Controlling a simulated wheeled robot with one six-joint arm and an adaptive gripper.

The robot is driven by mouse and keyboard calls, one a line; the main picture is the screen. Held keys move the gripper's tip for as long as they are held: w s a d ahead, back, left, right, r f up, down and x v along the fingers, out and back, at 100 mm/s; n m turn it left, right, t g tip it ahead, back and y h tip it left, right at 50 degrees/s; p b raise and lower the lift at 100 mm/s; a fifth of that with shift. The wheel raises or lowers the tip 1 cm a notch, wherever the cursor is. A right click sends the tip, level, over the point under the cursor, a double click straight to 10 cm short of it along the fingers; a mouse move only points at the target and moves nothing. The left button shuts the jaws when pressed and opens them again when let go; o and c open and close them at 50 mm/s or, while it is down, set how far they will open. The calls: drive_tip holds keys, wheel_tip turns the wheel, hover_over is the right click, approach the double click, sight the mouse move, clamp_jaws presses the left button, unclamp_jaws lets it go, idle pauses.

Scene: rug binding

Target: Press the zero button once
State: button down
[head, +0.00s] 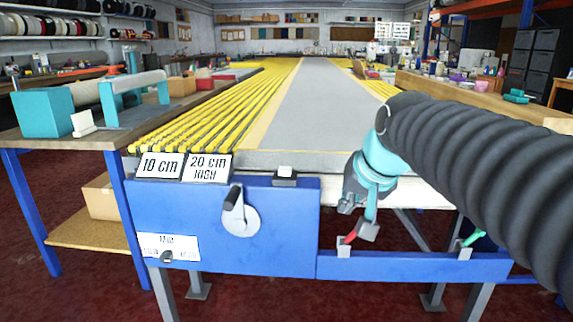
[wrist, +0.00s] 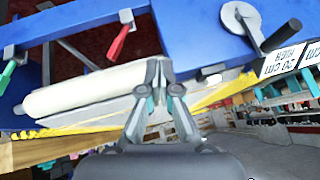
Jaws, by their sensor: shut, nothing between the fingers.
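No label reading "zero" is legible. A small white block with a dark top (head: 285,176) sits on the top edge of the blue front panel (head: 275,245); it may be the zero button, but I cannot tell. In the wrist view, a pale block (wrist: 212,74) at the panel's edge, right of the fingers, appears to be the same one. My gripper (head: 347,205) is shut and empty, to the right of that block and apart from it in the head view. In the wrist view my gripper (wrist: 160,65) points toward the pale roller (wrist: 85,90) and panel edge.
A red lever (head: 348,239) and green lever (head: 472,239) stand on the lower right rail.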

drive_tip(key=w+a+r+y+p, duration=0.1)
drive_tip(key=w+a+r, duration=0.25)
drive_tip(key=w, duration=0.25)
drive_tip(key=w+a+r+y, duration=0.1)
drive_tip(key=w+a+r, duration=0.2)
drive_tip(key=w+r, duration=0.15)
wheel_tip(320, 180, up, 3)
drive_tip(key=m+y, duration=0.1)
hover_over(287, 169)
drive_tip(key=shift+f+t+p, duration=0.15)
drive_tip(key=shift+t+p, duration=0.25)
drive_tip(key=shift+p, duration=0.05)
drive_tip(key=shift+f, duration=0.1)
drive_tip(key=shift+f+b, duration=2.25)
drive_tip(key=shift+f, duration=2.05)
drive_tip(key=shift+f, duration=0.1)
drive_tip(key=shift+f, duration=0.35)
